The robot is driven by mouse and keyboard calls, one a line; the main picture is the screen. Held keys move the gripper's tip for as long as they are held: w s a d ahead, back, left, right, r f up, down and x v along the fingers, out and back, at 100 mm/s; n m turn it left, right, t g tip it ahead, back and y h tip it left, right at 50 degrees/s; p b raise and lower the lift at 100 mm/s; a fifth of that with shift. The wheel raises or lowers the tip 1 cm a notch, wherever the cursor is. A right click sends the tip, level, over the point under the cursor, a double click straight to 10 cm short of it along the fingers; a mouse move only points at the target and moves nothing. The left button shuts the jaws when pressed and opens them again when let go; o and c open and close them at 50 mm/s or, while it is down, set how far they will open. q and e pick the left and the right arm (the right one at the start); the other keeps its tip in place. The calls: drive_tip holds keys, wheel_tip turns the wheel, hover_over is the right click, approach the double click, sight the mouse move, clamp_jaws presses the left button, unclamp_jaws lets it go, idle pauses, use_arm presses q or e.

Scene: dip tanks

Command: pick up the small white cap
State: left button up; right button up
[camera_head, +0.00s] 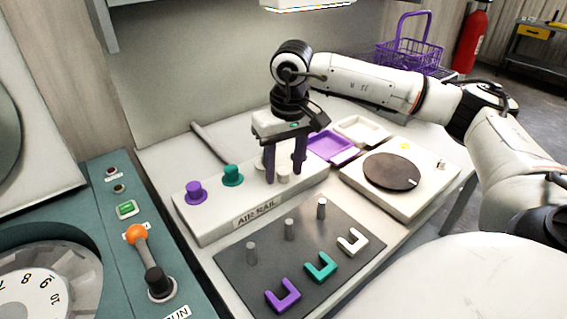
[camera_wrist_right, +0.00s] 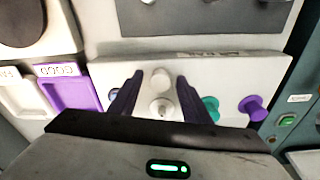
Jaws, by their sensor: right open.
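A small white cap (camera_head: 284,173) stands on the front part of the air rail, and shows as a pale round top in the right wrist view (camera_wrist_right: 160,77). Close behind it is a white knob (camera_wrist_right: 161,108), in row with the teal and purple ones. In the head view a finger partly hides this knob. My right gripper (camera_head: 284,176) is open and points down over the rail. Its purple fingers (camera_wrist_right: 159,82) stand either side of the white pieces, with gaps visible in the wrist view. My left gripper is not in view.
On the air rail (camera_head: 240,217) are a teal knob (camera_head: 232,176) and a purple knob (camera_head: 195,191). The dark mat (camera_head: 270,270) in front holds grey pegs and U-shaped pieces. A purple tray (camera_head: 328,146) and a turntable box (camera_head: 400,204) stand to the right.

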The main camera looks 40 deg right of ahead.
drive_tip(key=c, duration=1)
